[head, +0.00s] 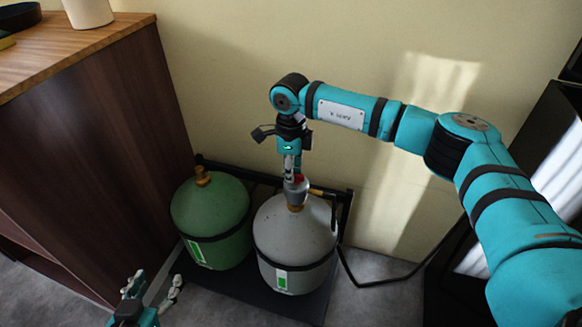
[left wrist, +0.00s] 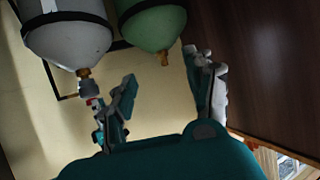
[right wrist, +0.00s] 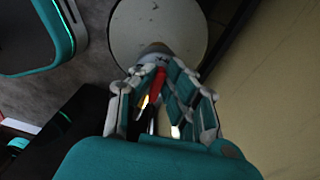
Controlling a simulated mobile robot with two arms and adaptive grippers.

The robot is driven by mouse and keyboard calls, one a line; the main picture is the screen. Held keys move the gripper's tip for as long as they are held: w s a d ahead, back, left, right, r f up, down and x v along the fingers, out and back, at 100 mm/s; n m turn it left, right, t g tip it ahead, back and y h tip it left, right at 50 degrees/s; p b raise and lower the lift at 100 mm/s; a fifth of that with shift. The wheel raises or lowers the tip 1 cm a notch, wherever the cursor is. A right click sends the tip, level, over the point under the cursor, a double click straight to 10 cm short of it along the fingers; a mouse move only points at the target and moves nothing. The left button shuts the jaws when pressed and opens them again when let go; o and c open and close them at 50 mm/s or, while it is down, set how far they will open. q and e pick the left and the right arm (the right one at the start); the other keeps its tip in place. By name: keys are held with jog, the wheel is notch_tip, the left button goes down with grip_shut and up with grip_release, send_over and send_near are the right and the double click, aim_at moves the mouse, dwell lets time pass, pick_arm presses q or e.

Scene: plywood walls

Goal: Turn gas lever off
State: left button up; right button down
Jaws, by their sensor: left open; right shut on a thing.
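A grey gas cylinder (head: 292,238) with a brass neck and a grey valve fitting stands beside a green cylinder (head: 210,222). A small red lever (head: 299,178) is on top of the grey cylinder's valve. My right gripper (head: 292,176) reaches down from above and is shut on the red lever, which also shows between its fingers in the right wrist view (right wrist: 157,80). The fingers hide part of the lever, so I cannot tell its exact angle. My left gripper (head: 152,288) is open and empty at the lower left, apart from both cylinders.
The cylinders stand on a dark low rack (head: 262,297) against the pale wall. A hose (head: 350,272) runs from the grey cylinder's valve to the right. A brown wooden cabinet (head: 100,150) rises close on the left. Grey floor shows at the front.

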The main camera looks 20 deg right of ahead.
pick_arm(q)
jog(key=shift+s+a+f+g+y+p, duration=0.15)
jog(key=shift+s+a+f+g, duration=0.15)
jog(key=shift+s+f+g, duration=0.35)
jog(key=shift+s+a+f+g+y+p, duration=0.15)
jog(key=shift+s+a+f+g, duration=0.1)
jog(key=shift+s+f+g, duration=0.4)
pick_arm(e)
jog(key=shift+w+m, duration=0.1)
jog(key=shift+m, duration=0.7)
pick_arm(q)
jog(key=shift+f, duration=0.1)
pick_arm(e)
jog(key=c, duration=1.4)
grip_release()
notch_tip(320, 180, up, 12)
